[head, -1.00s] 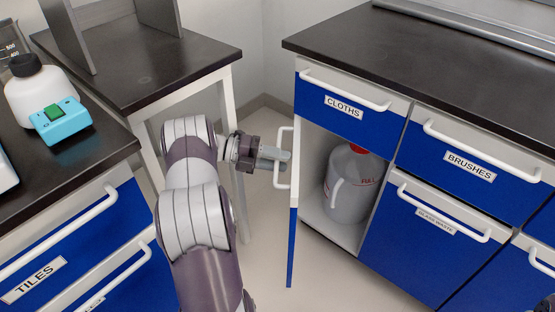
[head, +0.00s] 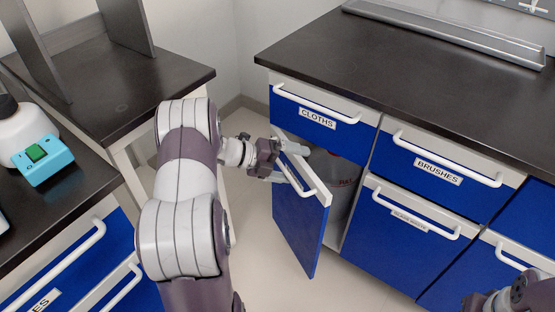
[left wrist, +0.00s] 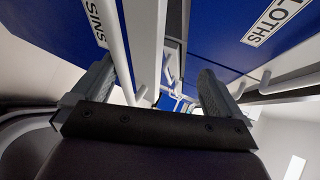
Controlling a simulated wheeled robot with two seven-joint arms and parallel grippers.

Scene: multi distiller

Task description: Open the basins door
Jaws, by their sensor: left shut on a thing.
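The basins door (head: 300,228) is a blue panel with a white top strip, hinged at its left side under the CLOTHS drawer. It stands partly open at an angle, its blue front facing me. My left gripper (head: 290,163) is shut on the white door handle (head: 308,177) near the top. In the left wrist view the handle (left wrist: 116,48) runs between the fingers beside the door's edge, and part of the label (left wrist: 96,20) reads "SINS". Part of my right arm's end (head: 515,292) shows at the lower right; its fingers are not clear.
A grey jug (head: 343,188) stands inside the cabinet, mostly hidden by the door. The CLOTHS drawer (head: 300,118), BRUSHES drawer (head: 460,160) and glass waste front (head: 395,240) are shut. A dark-topped side table (head: 120,95) stands at the left. Floor (head: 255,265) is clear before the door.

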